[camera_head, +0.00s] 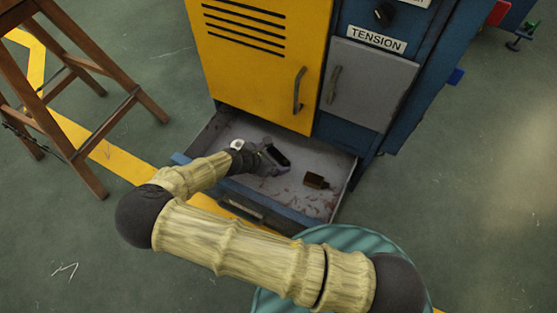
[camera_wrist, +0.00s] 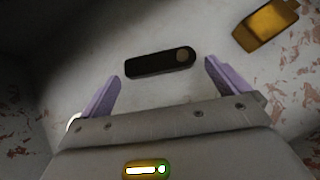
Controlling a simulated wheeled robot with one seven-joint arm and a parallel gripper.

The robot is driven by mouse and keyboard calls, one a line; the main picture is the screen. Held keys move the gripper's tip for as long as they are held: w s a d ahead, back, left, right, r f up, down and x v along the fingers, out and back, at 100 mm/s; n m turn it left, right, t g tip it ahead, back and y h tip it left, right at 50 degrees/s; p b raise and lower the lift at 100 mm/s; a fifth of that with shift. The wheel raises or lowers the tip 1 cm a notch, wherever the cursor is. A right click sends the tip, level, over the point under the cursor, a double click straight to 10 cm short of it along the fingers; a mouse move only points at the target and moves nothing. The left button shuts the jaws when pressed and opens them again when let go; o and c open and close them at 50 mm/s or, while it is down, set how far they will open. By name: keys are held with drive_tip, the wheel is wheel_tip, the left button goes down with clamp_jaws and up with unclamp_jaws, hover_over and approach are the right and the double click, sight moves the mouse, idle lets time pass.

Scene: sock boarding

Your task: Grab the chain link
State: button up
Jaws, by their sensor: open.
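A dark, flat, elongated piece with a round spot at its right end, which looks like the chain link (camera_wrist: 152,65), lies on the drawer floor in the wrist view. My gripper (camera_wrist: 163,72) is open, with its two purple fingers apart. In that view the piece lies just ahead of the fingertips, across the gap between them. Nothing is held. In the head view my gripper (camera_head: 272,160) reaches into the open drawer (camera_head: 240,128). I cannot make out the link clearly there, as the gripper covers that spot.
A small brown-yellow block (camera_head: 316,181) lies right of my gripper in the drawer; it also shows in the wrist view (camera_wrist: 265,26). Drawer walls surround the gripper. A yellow door (camera_head: 250,75) and grey door (camera_head: 368,85) stand above. A wooden stool (camera_head: 75,95) is at left.

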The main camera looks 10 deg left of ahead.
drive_tip(key=shift+b+x, duration=0.55)
drive_tip(key=shift+x, duration=0.55)
drive_tip(key=c, duration=0.8)
drive_tip(key=shift+r, duration=0.1)
drive_tip(key=shift+c, duration=0.2)
drive_tip(key=shift+r, duration=0.1)
wheel_tip(320, 180, up, 10)
drive_tip(key=p, duration=0.7)
